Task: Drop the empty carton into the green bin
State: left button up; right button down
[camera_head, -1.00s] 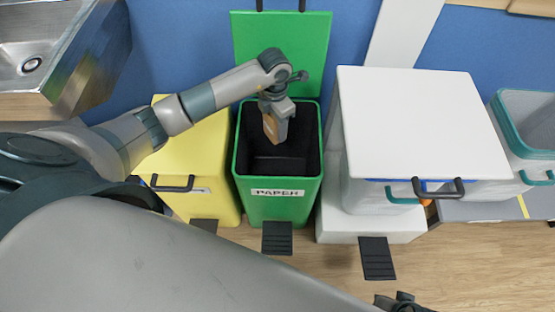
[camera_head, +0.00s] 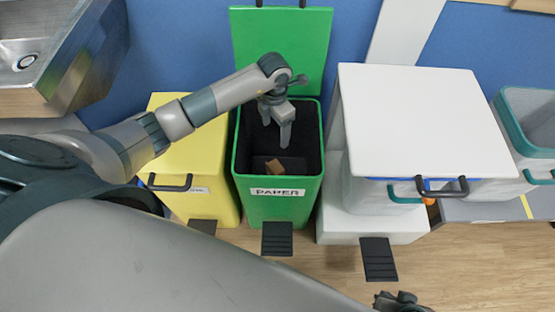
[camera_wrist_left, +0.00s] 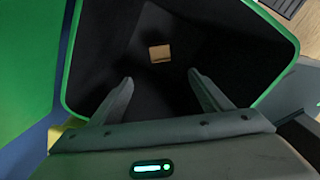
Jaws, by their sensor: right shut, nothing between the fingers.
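The green bin (camera_head: 243,200) stands open with its lid (camera_head: 281,50) raised against the blue wall and a PAPER label on its front. The small brown carton (camera_head: 275,166) is inside the bin, low down, apart from my gripper. The carton also shows in the left wrist view (camera_wrist_left: 160,54), beyond the fingers against the dark inside. My left gripper (camera_head: 277,135) points down over the bin mouth, with its fingers spread and empty in the left wrist view (camera_wrist_left: 158,88). My right gripper (camera_head: 400,301) is at the bottom edge, partly in view and shut on nothing.
A yellow bin (camera_head: 205,205) stands left of the green bin, and a white bin (camera_head: 425,115) with its lid closed stands to the right. Black pedals (camera_head: 277,239) stick out at the front. A sink (camera_head: 30,50) is at upper left.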

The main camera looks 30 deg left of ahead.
pick_arm(q)
notch_tip(320, 180, up, 17)
jog(key=shift+r+p, duration=0.2)
jog(key=shift+p, duration=0.15)
pick_arm(e)
jog(key=shift+s+d, duration=0.35)
jog(key=shift+d, duration=0.15)
pick_arm(q)
jog(key=shift+f, duration=0.1)
dwell(0.8)
